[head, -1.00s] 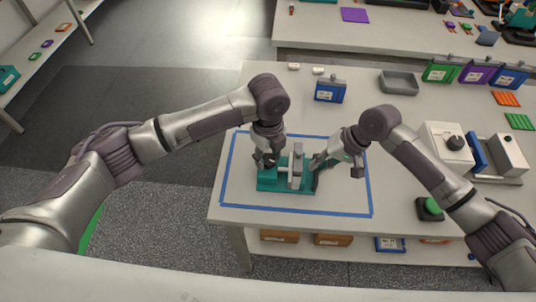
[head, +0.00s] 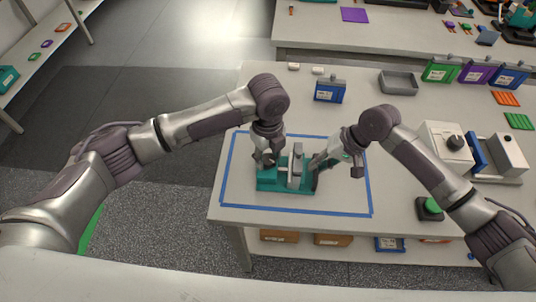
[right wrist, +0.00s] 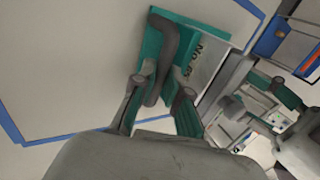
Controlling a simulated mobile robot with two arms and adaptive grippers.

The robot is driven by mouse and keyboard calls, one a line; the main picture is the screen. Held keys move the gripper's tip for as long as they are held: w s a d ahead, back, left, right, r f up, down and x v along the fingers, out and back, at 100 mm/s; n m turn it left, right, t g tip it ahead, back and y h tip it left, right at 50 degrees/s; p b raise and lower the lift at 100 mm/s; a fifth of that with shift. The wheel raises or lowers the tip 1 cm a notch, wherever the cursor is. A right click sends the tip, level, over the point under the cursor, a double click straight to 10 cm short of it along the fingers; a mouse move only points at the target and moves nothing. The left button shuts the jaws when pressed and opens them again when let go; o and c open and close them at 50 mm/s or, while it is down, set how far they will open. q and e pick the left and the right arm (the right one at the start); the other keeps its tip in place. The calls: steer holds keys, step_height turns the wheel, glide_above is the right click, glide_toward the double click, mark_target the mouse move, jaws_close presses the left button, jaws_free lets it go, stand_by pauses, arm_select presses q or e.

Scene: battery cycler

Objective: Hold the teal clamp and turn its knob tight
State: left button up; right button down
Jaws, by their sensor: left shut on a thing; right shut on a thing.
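The teal clamp (head: 287,187) lies on the white table inside a blue taped rectangle, with a grey upright block (head: 297,165) at its middle.
The blue tape (head: 295,211) surrounds the clamp with bare tabletop inside it. A blue bin (head: 329,91) and a grey tray (head: 398,83) stand behind. A green button (head: 432,205) and a white machine (head: 446,145) are to the right.

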mark_target(267, 158)
arm_select(q)
steer(key=shift+a, duration=0.1)
stand_by(0.4)
steer(key=o, duration=1.1)
steer(key=shift+o, duration=0.2)
step_height(267, 158, up, 12)
arm_select(e)
steer(key=c, duration=1.1)
jaws_free()
